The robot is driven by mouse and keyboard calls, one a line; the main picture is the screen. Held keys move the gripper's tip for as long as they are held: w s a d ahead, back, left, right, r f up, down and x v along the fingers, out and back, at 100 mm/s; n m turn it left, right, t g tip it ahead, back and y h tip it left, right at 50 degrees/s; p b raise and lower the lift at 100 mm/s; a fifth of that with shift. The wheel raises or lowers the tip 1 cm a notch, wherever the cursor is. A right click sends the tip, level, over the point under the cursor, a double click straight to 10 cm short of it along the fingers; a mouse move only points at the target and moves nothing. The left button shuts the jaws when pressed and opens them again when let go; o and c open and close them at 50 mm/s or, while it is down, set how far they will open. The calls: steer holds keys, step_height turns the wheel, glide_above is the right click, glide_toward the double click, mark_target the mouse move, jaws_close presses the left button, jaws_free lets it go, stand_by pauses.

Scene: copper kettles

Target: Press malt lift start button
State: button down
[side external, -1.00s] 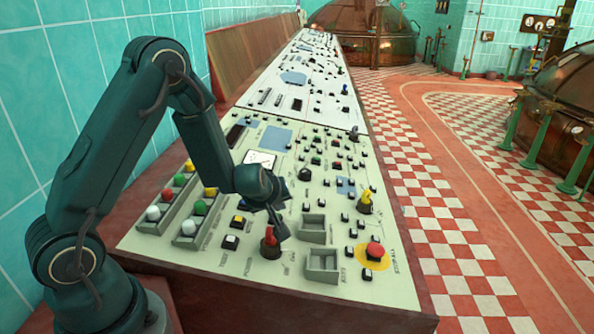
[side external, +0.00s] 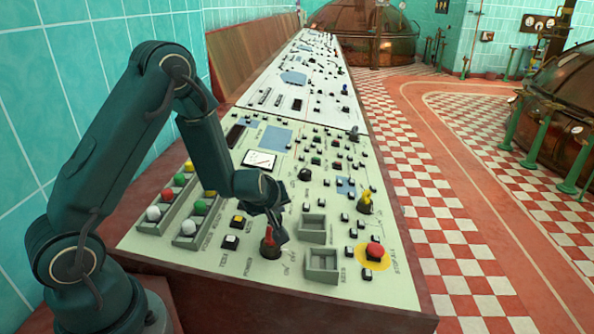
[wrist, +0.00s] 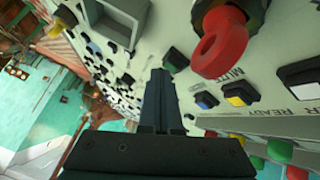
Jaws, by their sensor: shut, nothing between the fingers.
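My gripper (side external: 279,228) is shut and empty, low over the near part of the control panel (side external: 205,257), beside a red-handled rotary switch (side external: 267,243). In the wrist view my closed fingers (wrist: 161,73) point at the panel, with a black button (wrist: 176,59) just right of their tips. A blue button (wrist: 205,101) and a yellow button (wrist: 239,94) sit farther right, below the red handle (wrist: 223,42). I cannot read which button is malt lift start, and I cannot tell whether the fingertips touch anything.
A red mushroom button (side external: 375,250) on a yellow disc stands near the front right. Two square recessed boxes (side external: 322,262) lie right of my gripper. Coloured round buttons (side external: 187,228) stand in raised trays at left. A yellow-handled switch (side external: 366,202) rises behind the mushroom button.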

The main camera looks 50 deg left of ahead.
steer(key=shift+f, duration=0.3)
stand_by(0.5)
steer(key=shift+d+r, duration=0.1)
steer(key=shift+r, duration=0.65)
steer(key=shift+w, duration=0.1)
steer(key=shift+w+d+r, duration=0.15)
steer(key=shift+d+r, duration=0.05)
steer(key=shift+r, duration=1.05)
steer(key=shift+w+d+r, duration=0.15)
steer(key=shift+r, duration=1.05)
